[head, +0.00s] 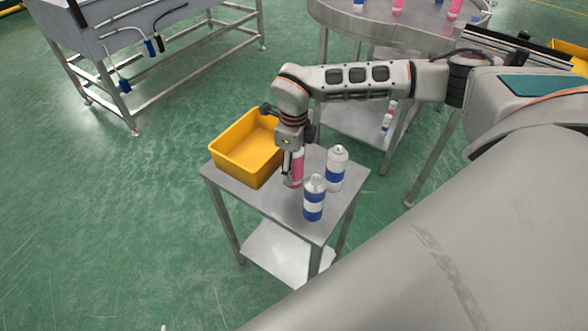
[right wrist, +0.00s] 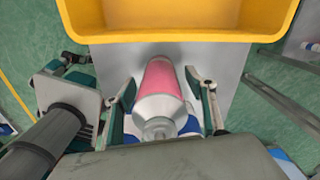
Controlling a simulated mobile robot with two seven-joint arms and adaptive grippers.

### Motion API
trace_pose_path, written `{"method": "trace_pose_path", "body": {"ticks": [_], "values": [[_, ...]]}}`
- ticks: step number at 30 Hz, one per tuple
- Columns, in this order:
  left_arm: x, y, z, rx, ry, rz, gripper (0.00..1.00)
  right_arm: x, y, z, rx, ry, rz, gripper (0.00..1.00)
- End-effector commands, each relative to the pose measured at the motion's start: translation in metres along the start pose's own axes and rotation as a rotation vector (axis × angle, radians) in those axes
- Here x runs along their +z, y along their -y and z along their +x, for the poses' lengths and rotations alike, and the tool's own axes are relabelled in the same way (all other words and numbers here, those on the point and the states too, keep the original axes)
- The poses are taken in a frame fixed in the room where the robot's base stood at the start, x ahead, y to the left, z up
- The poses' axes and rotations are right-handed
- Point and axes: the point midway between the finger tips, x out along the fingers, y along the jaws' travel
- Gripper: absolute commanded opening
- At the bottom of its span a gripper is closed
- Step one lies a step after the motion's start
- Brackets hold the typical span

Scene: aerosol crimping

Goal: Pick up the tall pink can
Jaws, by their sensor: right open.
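The tall pink can (head: 297,168), with a white band and white top, stands on the small grey table beside the yellow bin. In the right wrist view the pink can (right wrist: 163,95) lies between the two fingers of my right gripper (right wrist: 162,88). The fingers are open, one on each side of the can, with a gap visible at least on the left. In the head view my right gripper (head: 291,172) points down over the can and hides part of it. My left gripper is not in view.
Two blue-and-white cans (head: 314,198) (head: 336,168) stand close on the right of the pink can. The yellow bin (head: 233,160) fills the table's left part; its wall (right wrist: 180,37) is ahead in the wrist view. A round table (head: 345,22) with more cans stands behind.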

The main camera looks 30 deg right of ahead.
Motion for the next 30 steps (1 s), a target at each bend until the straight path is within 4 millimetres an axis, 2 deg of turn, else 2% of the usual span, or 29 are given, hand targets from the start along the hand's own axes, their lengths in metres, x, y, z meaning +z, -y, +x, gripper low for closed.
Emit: {"method": "trace_pose_path", "body": {"ticks": [3, 6, 8, 10, 11, 22, 26, 30], "values": [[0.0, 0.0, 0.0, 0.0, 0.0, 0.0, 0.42, 0.0, 0.0, 0.0, 0.0, 0.0, 0.0, 0.53], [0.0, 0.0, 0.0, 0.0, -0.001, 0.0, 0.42, 0.0, 0.0, 0.0, 0.0, 0.0, 0.0, 0.27], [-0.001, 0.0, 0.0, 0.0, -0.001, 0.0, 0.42, 0.0, 0.0, 0.0, 0.0, 0.0, 0.0, 0.14], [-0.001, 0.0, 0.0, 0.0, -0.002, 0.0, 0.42, 0.0, 0.0, 0.0, 0.0, 0.0, 0.0, 0.14], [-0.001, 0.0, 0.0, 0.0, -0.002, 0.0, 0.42, 0.0, 0.0, -0.001, 0.0, 0.001, 0.0, 0.1], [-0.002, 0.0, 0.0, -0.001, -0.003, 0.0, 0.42, 0.001, 0.0, -0.008, -0.001, 0.002, -0.001, 0.1], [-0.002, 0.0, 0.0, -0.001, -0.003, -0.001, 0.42, 0.001, 0.001, -0.022, -0.002, 0.003, 0.0, 0.1], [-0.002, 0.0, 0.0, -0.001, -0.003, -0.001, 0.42, 0.001, 0.001, -0.049, -0.002, 0.005, 0.0, 0.1]]}}
